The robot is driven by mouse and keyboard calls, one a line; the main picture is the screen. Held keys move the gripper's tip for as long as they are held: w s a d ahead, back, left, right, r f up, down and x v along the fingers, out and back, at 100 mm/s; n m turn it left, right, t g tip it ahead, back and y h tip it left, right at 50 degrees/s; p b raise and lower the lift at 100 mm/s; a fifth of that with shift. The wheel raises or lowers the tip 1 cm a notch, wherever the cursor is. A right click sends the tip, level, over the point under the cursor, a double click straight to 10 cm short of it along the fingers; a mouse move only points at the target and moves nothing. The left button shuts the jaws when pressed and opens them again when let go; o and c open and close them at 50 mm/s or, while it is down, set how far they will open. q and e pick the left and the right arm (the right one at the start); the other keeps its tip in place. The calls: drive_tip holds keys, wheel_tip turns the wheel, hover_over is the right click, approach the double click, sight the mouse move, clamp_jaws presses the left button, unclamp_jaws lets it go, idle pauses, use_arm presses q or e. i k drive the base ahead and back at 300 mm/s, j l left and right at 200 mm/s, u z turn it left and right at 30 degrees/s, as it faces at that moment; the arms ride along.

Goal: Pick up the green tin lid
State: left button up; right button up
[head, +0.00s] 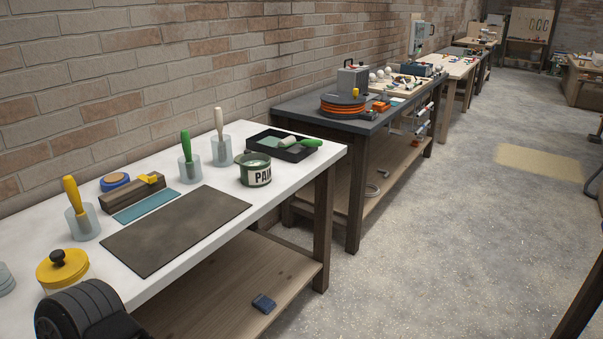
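A green paint tin (256,176) with a white label stands on the white-topped bench, right of the dark mat. Its top shows a green rim around a paler middle. A small green part sticks out at the upper left of the rim. I cannot tell whether this is the lid or part of the tin, and no separate green lid is clear. Neither gripper's fingers are in view.
The white bench (290,185) also holds a dark mat (175,230), brushes in clear cups, a black roller tray (262,141) and a yellow-lidded jar (62,268). A dark ridged object (85,312) fills the lower-left corner. Open floor (430,240) lies right.

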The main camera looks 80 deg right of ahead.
sight(246, 152)
drive_tip(key=z, duration=2.4)
drive_tip(key=i+l+z, duration=0.2)
drive_tip(key=i+l, duration=1.7)
